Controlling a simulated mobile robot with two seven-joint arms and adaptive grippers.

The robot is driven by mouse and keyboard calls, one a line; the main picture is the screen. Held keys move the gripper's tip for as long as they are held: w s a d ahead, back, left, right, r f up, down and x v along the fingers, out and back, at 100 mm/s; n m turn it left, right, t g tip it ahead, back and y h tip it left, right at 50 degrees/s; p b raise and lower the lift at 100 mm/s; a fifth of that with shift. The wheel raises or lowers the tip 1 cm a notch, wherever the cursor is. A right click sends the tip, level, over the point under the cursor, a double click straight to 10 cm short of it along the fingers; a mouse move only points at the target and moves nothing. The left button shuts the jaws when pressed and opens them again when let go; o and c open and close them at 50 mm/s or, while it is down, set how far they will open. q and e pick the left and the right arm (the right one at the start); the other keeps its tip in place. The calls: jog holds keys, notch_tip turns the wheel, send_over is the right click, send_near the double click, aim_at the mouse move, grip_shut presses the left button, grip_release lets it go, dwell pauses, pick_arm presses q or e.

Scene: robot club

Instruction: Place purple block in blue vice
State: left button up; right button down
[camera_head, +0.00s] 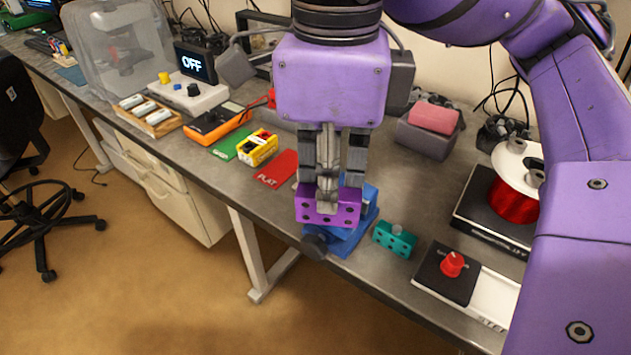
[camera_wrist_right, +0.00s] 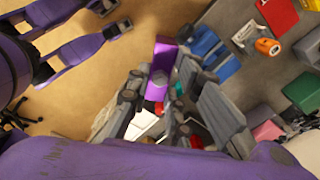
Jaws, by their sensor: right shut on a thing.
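The purple block (camera_head: 328,207), with dark holes in its face, is held between the fingers of my right gripper (camera_head: 331,190), which points down over the bench's front edge. The blue vice (camera_head: 352,238) stands behind and below the block, partly hidden by it; its dark handle knob (camera_head: 315,246) faces the front. In the right wrist view the purple block (camera_wrist_right: 161,62) shows at the fingertips, to the left of the blue vice (camera_wrist_right: 208,48). The height of the block over the vice is hard to judge. My left gripper is not in view.
A teal block (camera_head: 394,239) stands just right of the vice. A black stand with a red knob (camera_head: 452,264) is farther right, and a red spool (camera_head: 512,199) behind it. A red mat (camera_head: 277,168) and yellow bin (camera_head: 258,148) lie to the left.

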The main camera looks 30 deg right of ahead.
jog(key=m, duration=0.1)
jog(key=s+m, duration=0.1)
jog(key=m, duration=0.1)
jog(key=s+d+m+b, duration=0.1)
jog(key=shift+s+d+r+m, duration=0.1)
jog(key=shift+r+m, duration=0.2)
jog(key=shift+r, duration=0.1)
jog(key=shift+s+m, duration=0.15)
jog(key=shift+m, duration=0.15)
jog(key=shift+d+b, duration=0.25)
jog(key=shift+b, duration=0.05)
jog(key=w+d+f+b, duration=0.1)
jog(key=w+d+f, duration=0.3)
jog(key=w, duration=0.3)
send_over(343, 184)
jog(key=s+a, duration=0.3)
jog(key=f, duration=0.8)
jog(key=shift+d+f+b, duration=0.25)
jog(key=shift+f+b, duration=0.15)
jog(key=shift+r, duration=0.1)
jog(key=shift+f, duration=0.25)
jog(key=shift+f+b, duration=0.25)
jog(key=shift+b, duration=0.1)
jog(key=shift+f, duration=0.15)
jog(key=c, duration=2)
grip_release()
jog(key=o, duration=0.4)
